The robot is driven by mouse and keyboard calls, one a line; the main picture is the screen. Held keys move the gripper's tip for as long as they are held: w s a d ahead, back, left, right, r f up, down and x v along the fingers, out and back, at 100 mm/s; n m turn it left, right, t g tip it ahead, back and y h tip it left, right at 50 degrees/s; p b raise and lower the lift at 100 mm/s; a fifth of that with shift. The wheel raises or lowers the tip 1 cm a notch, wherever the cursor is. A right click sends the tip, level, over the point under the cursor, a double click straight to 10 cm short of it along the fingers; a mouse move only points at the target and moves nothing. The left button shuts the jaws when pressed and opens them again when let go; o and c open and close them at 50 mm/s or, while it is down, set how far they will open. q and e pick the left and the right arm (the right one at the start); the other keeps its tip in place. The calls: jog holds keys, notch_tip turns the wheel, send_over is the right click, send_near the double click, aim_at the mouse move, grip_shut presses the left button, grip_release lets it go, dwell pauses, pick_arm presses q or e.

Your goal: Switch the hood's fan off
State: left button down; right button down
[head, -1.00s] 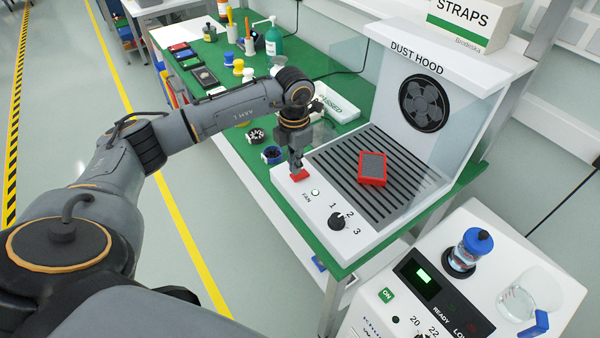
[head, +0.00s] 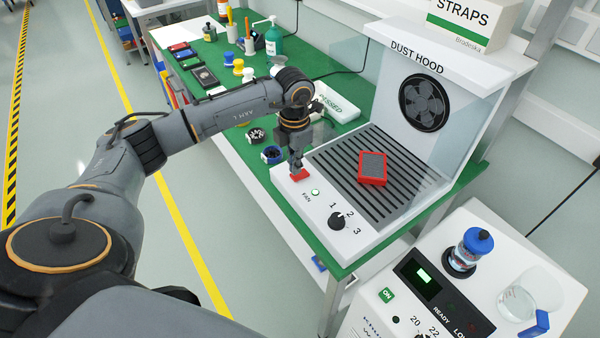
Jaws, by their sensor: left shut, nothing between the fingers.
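The dust hood (head: 404,75) stands on the green bench, its round black fan (head: 424,103) in the back wall. My right gripper is not in view.
A red-framed grey device (head: 373,168) lies on the hood's slotted grille. A white tray (head: 335,103) and two small fan-like parts (head: 271,155) are near my left forearm. A white machine (head: 455,285) with a blue-capped jar (head: 472,249) and a beaker (head: 527,293) stands at the lower right.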

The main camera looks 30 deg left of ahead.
pick_arm(q)
jog(key=shift+f+b, duration=0.75)
jog(key=shift+f, duration=0.3)
jog(key=shift+s+r, duration=0.1)
jog(key=shift+r, duration=0.05)
jog(key=shift+r+p, duration=0.7)
jog(key=shift+r, duration=0.15)
jog(key=shift+r+p, duration=1.5)
jog(key=shift+r, duration=1.1)
